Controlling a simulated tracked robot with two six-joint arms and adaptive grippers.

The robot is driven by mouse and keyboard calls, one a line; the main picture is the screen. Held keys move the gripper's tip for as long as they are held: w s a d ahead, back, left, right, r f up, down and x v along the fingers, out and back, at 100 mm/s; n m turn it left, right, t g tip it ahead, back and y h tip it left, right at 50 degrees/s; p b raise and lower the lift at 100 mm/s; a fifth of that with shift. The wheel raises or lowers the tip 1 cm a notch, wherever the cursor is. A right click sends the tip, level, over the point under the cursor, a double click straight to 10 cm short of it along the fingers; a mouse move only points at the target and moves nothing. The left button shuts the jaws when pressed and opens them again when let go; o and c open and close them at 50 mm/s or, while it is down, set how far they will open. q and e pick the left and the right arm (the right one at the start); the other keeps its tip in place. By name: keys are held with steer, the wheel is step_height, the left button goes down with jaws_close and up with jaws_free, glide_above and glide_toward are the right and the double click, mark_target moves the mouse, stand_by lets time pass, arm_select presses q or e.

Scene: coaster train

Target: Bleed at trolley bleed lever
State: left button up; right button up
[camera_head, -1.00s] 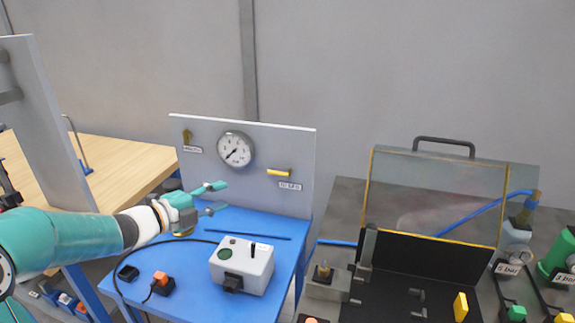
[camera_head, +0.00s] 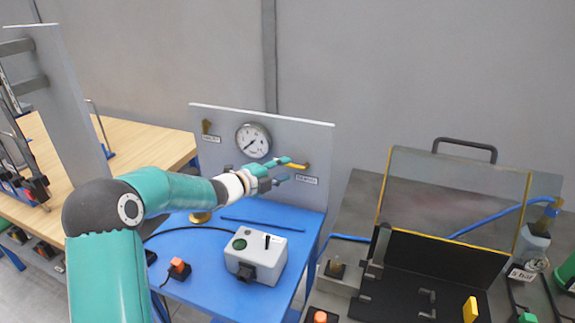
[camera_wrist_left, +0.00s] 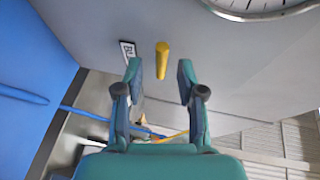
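The yellow-handled lever (camera_head: 298,166) sits on the trolley's grey upright panel (camera_head: 225,165), right of the gauge, above a small white label (camera_head: 306,181). I take it for the bleed lever; the lettering is too small to read surely. My left gripper (camera_head: 288,169) is open and empty in front of it, its fingers pointing at it. In the left wrist view the yellow handle (camera_wrist_left: 162,60) shows between and just beyond the open fingertips (camera_wrist_left: 160,72), apart from both. My right gripper is out of view.
A round gauge (camera_head: 253,140) and a brass lever (camera_head: 206,127) are left on the panel. The blue trolley top (camera_head: 215,286) holds a grey box (camera_head: 256,256) and an orange-topped button (camera_head: 178,267). A clear-lidded fixture (camera_head: 455,195) stands right.

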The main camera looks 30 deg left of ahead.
arm_select(q)
steer(key=shift+x, duration=1.15)
